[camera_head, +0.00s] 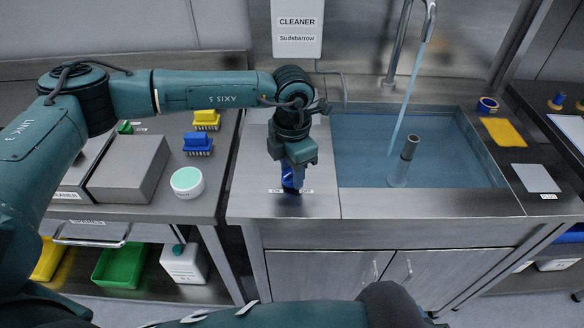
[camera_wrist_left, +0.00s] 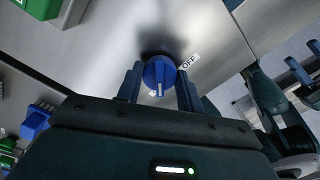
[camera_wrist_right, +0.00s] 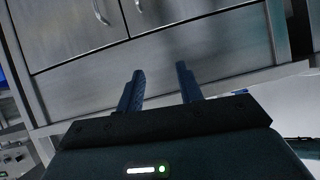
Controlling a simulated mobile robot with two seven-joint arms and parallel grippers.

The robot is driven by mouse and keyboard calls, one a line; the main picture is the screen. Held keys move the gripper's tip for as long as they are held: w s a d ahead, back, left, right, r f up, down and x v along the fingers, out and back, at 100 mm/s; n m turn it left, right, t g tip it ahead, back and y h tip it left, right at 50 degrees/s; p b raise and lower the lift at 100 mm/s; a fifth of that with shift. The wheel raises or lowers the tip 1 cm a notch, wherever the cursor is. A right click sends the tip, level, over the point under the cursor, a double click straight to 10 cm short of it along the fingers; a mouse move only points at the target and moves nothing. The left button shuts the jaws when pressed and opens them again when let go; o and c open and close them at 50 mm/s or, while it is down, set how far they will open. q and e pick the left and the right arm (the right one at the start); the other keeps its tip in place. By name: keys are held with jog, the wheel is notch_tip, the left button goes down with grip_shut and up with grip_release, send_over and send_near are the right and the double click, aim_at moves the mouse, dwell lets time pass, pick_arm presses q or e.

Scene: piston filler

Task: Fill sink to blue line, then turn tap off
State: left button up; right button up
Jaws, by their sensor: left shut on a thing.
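The sink (camera_head: 350,150) holds blue-tinted water. A stream runs from the tap spout (camera_head: 430,18) down into it. A grey standing tube (camera_head: 405,160) rises out of the water. I cannot make out a blue line. The blue tap knob (camera_wrist_left: 159,76) sits on the steel counter left of the sink, beside a label reading OFF (camera_wrist_left: 190,61). My left gripper (camera_head: 291,182) points down over the knob, its fingers shut on either side of it. My right gripper (camera_wrist_right: 160,88) is open and empty in front of the cabinet doors, seen only in the right wrist view.
A cleaner dispenser (camera_head: 297,30) hangs on the wall. Blue and yellow brushes (camera_head: 198,143), a round white tub (camera_head: 187,182) and a grey box (camera_head: 130,170) stand on the left counter. A yellow cloth (camera_head: 503,132) and blue tape roll (camera_head: 487,105) lie right of the sink.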

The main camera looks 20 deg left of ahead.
pick_arm(q)
jog(key=c, duration=0.4)
jog(key=shift+o, duration=0.2)
